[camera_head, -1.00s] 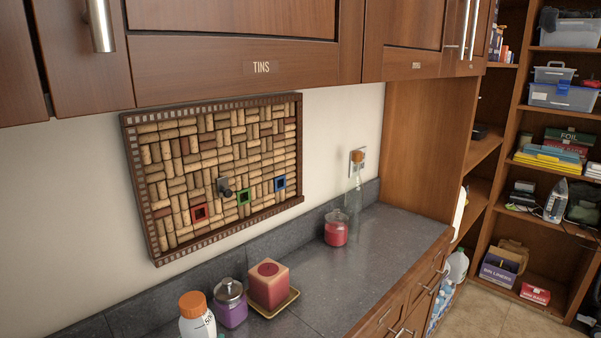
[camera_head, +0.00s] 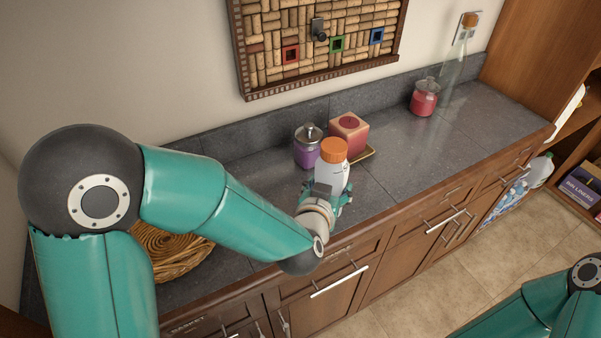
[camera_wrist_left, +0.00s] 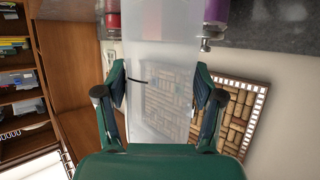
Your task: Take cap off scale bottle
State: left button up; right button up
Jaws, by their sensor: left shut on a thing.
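The scale bottle (camera_head: 333,176) is a translucent white bottle with an orange cap (camera_head: 334,150), upright at the front of the counter in the head view. The cap is on it. My left gripper (camera_head: 328,198) is shut on the bottle's body, below the cap. In the left wrist view the bottle (camera_wrist_left: 156,75) fills the space between the two fingers of my left gripper (camera_wrist_left: 160,95), and the cap is not visible there. I cannot tell whether the bottle's base touches the counter. Part of my right arm shows at the lower right; its gripper is out of view.
A red jar (camera_head: 424,98) and a corked glass bottle (camera_head: 455,65) stand further right. A wicker basket (camera_head: 175,252) is left. The counter's middle right is clear.

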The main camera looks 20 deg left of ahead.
pick_arm(q)
jog(key=s+d, duration=0.1)
jog(key=d, duration=0.6)
jog(key=shift+s+d, duration=0.25)
jog(key=shift+d, duration=0.35)
grip_shut()
jog(key=w+a+r+m+h+b, duration=0.1)
jog(key=w+a+r+m+h, duration=0.3)
jog(key=a+r, duration=0.85)
jog(key=shift+w+d+f+n+y+b, duration=0.1)
jog(key=shift+w+f+n+y+b, duration=0.2)
jog(key=shift+f+b, duration=2.4)
jog(key=shift+w+d+f+n+y+b, duration=0.25)
jog(key=shift+f+b, duration=1.4)
jog(key=shift+f, duration=1.95)
jog(key=shift+w+a+f+n+y+b, duration=0.2)
jog(key=shift+f+n+b, duration=0.25)
jog(key=shift+f+b, duration=2.25)
jog(key=shift+s+d+f+p, duration=0.15)
jog(key=shift+f+p, duration=0.2)
jog(key=shift+p, duration=0.2)
